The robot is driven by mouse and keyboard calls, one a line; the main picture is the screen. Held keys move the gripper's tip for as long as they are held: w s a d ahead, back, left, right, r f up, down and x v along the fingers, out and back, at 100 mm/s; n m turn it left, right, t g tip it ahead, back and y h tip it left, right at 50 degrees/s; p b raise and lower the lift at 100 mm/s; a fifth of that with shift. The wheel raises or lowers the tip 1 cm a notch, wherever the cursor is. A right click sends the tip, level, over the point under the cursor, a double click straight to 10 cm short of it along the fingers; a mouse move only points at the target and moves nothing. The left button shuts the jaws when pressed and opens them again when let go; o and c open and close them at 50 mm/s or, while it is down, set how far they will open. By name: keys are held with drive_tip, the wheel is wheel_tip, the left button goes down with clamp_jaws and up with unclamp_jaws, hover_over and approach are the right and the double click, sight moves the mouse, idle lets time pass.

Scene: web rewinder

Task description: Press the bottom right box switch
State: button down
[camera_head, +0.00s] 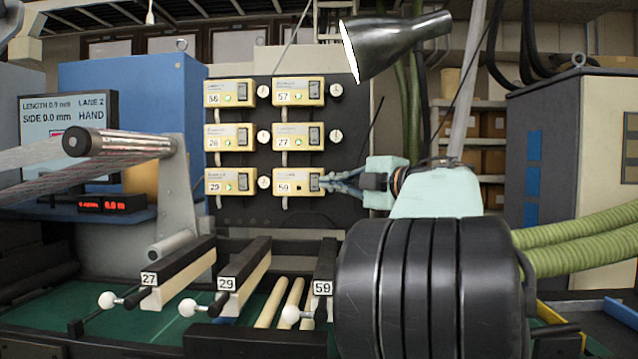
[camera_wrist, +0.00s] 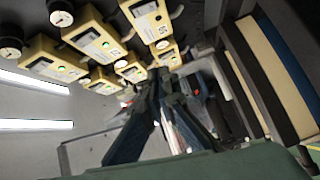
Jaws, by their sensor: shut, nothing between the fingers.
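The bottom right box (camera_head: 292,183), cream and labelled 59, is on the dark panel in the head view. Its grey switch is on its right side, partly hidden by my fingertips. Its small indicator looks dark, while the lower left box 29 (camera_head: 229,182) shows green. My gripper (camera_head: 326,180) comes from the right with its fingers closed and empty, the tips at the switch side of box 59. I cannot tell whether they touch the switch. In the wrist view the closed fingers (camera_wrist: 165,80) point up toward the boxes.
Other boxes, including 27 (camera_head: 297,136) and 57 (camera_head: 297,93), sit above, with round dials beside them. A black lamp (camera_head: 400,45) hangs above my arm. Rails with white knobs (camera_head: 188,307) lie below the panel. Green hoses (camera_head: 580,240) run at the right.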

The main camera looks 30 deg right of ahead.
drive_tip(key=shift+h, duration=0.5)
drive_tip(key=d, duration=0.1)
drive_tip(key=s+d, duration=0.1)
drive_tip(key=d+f, duration=0.1)
drive_tip(key=d, duration=0.1)
drive_tip(key=shift+s+f, duration=0.1)
drive_tip(key=shift+s, duration=0.05)
drive_tip(key=shift+a, duration=0.1)
drive_tip(key=p, duration=0.3)
approach(318, 187)
drive_tip(key=w+a, duration=0.4)
drive_tip(key=a, duration=0.1)
drive_tip(key=shift+w+d+f+p, duration=0.2)
drive_tip(key=shift+w+d+p, duration=0.05)
drive_tip(key=shift+w+d, duration=0.45)
drive_tip(key=shift+w+d+f+p, duration=0.2)
drive_tip(key=shift+w+d, duration=0.35)
drive_tip(key=shift+w, duration=0.25)
drive_tip(key=shift+w+d+f+n+b, duration=0.25)
drive_tip(key=shift+f+n+b, duration=0.15)
drive_tip(key=shift+b, duration=0.5)
wheel_tip(318, 187, up, 11)
drive_tip(key=shift+f+p, duration=0.15)
drive_tip(key=shift+p, duration=0.15)
drive_tip(key=shift+a, duration=0.1)
